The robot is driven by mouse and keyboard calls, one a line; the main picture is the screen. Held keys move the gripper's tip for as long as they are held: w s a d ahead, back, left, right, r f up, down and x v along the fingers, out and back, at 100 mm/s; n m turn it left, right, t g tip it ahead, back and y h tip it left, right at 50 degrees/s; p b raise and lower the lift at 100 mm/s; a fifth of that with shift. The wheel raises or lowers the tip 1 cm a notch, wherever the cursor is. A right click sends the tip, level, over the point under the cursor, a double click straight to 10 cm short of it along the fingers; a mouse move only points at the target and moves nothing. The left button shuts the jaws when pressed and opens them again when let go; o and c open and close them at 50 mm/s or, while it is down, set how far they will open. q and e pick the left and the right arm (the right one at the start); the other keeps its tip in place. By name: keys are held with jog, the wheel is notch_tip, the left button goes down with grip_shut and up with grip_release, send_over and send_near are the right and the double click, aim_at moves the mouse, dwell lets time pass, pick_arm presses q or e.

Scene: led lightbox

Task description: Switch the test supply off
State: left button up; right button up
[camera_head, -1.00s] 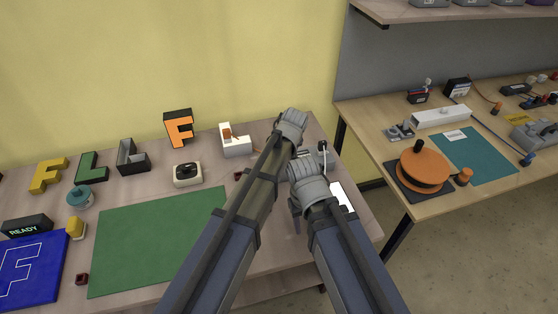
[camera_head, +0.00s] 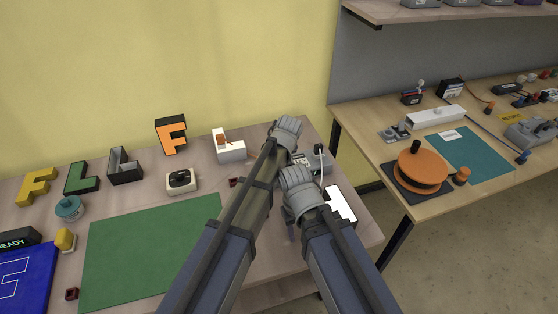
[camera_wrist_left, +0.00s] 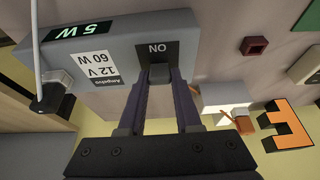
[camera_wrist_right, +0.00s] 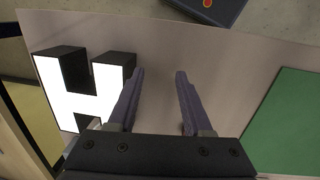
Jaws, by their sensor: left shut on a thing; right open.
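The test supply (camera_wrist_left: 118,42) is a grey box in the left wrist view, with upside-down labels reading 12 V 60 W and 5 W. A dark plate (camera_wrist_left: 182,50) marked ON carries a small grey switch lever (camera_wrist_left: 160,73). My left gripper (camera_wrist_left: 161,82) is shut on that lever. In the head view the supply (camera_head: 322,167) is partly hidden behind my arms, and the left fingertips are hidden. My right gripper (camera_wrist_right: 160,75) is open and empty above the bench, beside a bright white H letter (camera_wrist_right: 75,88).
A cable (camera_wrist_left: 37,50) plugs into the supply beside the labels. A green mat (camera_head: 145,250) lies clear to the left. A second table (camera_head: 385,165) stands to the right across a gap.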

pick_arm(q)
grip_shut()
